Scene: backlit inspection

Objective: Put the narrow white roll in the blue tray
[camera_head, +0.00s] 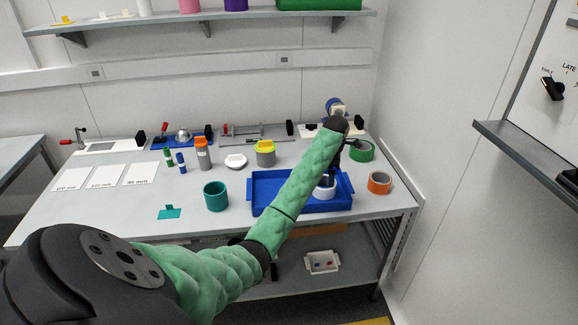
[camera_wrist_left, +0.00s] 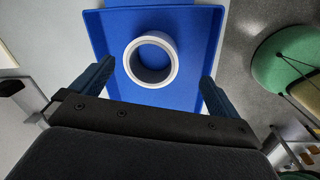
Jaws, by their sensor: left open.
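The white roll (camera_head: 321,192) sits inside the blue tray (camera_head: 262,208), in its right part, with its open end up. In the left wrist view the white roll (camera_wrist_left: 168,73) rests on the floor of the blue tray (camera_wrist_left: 199,40). My left gripper (camera_wrist_left: 158,72) is open, its two blue fingers apart on either side of the roll's near side, and nothing is held. In the head view my left gripper (camera_head: 331,177) is above the roll and partly hides it. Whether a finger touches the roll cannot be told. My right gripper is not in view.
An orange roll (camera_head: 379,183) stands right of the tray and a green roll (camera_head: 362,151) behind it. A teal roll (camera_head: 215,196) stands to the left. A white disc (camera_head: 236,161) and a grey-yellow container (camera_head: 265,154) are behind. The table's front left is mostly clear.

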